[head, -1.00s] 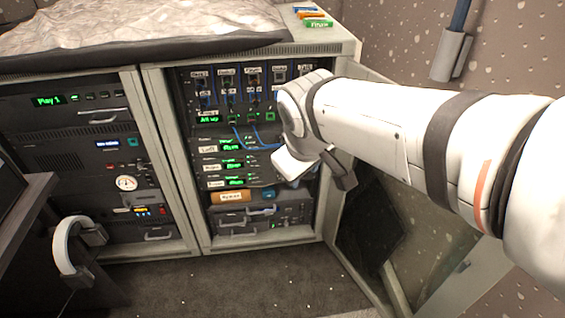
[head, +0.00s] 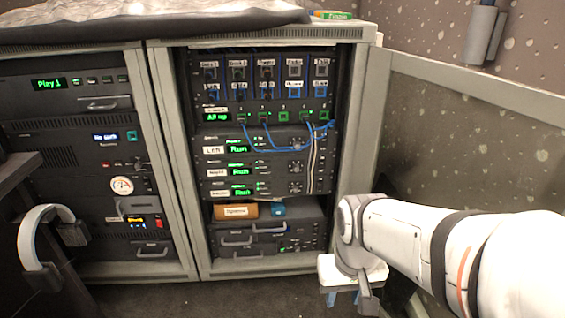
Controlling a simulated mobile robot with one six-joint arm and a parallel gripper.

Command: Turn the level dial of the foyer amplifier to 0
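Three stacked amplifiers with green "Run" displays sit in the middle of the open right rack: a top one (head: 263,143), a middle one (head: 263,170) and a bottom one (head: 263,190). Each has a small round dial near its right end: top (head: 295,143), middle (head: 295,168), bottom (head: 295,190). Their white name labels are too small to tell surely which is the foyer one, and I cannot read the dial settings. My gripper (head: 345,297) is low at the right, apart from the amplifiers, pointing down. Its fingers are partly cut from clear view.
Blue cables (head: 285,150) and pale cables (head: 313,160) hang near the dials. The rack door (head: 480,110) stands open at the right. An orange labelled box (head: 235,210) lies below the amplifiers. A headset-like white band (head: 35,235) is at the left.

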